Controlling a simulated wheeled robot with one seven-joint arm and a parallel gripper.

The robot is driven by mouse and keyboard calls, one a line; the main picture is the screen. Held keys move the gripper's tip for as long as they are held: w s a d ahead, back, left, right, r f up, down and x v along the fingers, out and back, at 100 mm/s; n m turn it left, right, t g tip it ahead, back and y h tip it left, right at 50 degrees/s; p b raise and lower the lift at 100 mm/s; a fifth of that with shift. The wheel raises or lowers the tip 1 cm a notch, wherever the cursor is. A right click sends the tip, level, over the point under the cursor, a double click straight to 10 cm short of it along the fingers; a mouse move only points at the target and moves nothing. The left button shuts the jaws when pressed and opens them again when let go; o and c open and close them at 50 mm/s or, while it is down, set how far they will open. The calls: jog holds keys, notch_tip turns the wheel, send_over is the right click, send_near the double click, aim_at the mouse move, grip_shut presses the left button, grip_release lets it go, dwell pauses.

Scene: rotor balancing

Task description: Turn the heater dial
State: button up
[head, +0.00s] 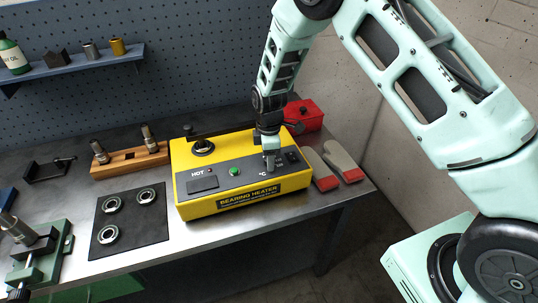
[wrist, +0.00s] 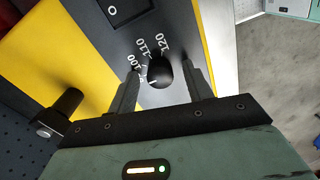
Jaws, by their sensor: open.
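The yellow bearing heater (head: 245,201) stands on the bench with a grey control panel on top. Its heater dial is a round black knob (wrist: 159,71) in the wrist view, with marks 100, 110 and 120 around it. In the head view my gripper hides the dial. My gripper (head: 270,162) points down over the right part of the panel. In the wrist view my gripper (wrist: 162,80) is open, with one finger on each side of the dial. I cannot tell whether either finger touches it.
A black rocker switch (wrist: 128,10) is close to the dial. A green button (head: 234,171) is on the panel. Gloves (head: 341,160) and a red box (head: 304,115) lie to the right. A black mat (head: 131,222) with bearings and a wooden block (head: 130,162) are to the left.

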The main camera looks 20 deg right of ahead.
jog(key=shift+c, duration=0.2)
jog(key=c, duration=0.9)
